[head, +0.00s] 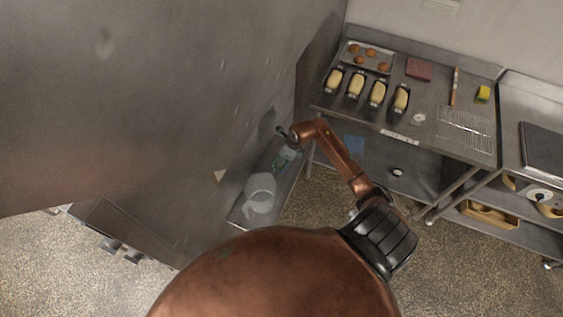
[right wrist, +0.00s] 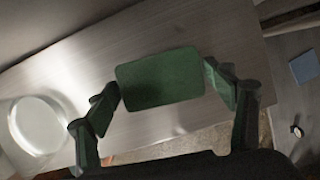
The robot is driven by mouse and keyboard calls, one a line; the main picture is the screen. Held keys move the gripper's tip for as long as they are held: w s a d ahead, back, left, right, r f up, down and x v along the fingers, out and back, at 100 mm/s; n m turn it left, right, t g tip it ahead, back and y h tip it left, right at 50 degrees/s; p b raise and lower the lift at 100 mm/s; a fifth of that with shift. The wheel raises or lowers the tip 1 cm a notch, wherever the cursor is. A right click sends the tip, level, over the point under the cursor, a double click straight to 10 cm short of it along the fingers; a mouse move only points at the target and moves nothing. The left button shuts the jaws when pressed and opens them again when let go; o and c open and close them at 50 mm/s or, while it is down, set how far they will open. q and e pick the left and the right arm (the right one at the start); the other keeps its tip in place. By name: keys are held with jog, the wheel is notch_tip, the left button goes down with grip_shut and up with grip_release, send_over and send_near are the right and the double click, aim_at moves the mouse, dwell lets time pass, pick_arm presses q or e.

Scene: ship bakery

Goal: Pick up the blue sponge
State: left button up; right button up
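No thing that I can clearly name as a blue sponge is near the fingers. A flat green sponge-like block (right wrist: 160,78) lies between the fingertips of my right gripper (right wrist: 163,80), over the metal shelf. The fingertips sit at its left and right edges; whether they press on it I cannot tell. In the head view my right gripper (head: 283,160) is small, down at the low shelf beside the large metal panel. A flat blue square (head: 354,143) lies under the work table; it also shows at the right of the right wrist view (right wrist: 303,66). My left gripper is out of view.
A whitish bucket (head: 260,195) stands on the low shelf (head: 282,204), close to my right gripper. A large metal panel (head: 150,100) blocks the left. The work table (head: 430,110) holds loaf tins, a bun tray (head: 366,58), a yellow block (head: 483,93) and a wire rack.

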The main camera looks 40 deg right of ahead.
jog(key=c, duration=0.4)
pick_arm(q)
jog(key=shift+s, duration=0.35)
pick_arm(e)
jog(key=shift+o, duration=0.2)
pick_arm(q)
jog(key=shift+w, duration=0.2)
pick_arm(e)
jog(key=shift+r, duration=0.2)
notch_tip(320, 180, up, 8)
jog(key=b, duration=0.2)
jog(key=shift+r+b, duration=0.15)
jog(key=shift+b, duration=0.2)
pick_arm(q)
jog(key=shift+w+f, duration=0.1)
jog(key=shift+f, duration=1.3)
pick_arm(e)
jog(key=shift+r, duration=0.7)
jog(key=shift+o, duration=0.3)
jog(key=c, duration=0.4)
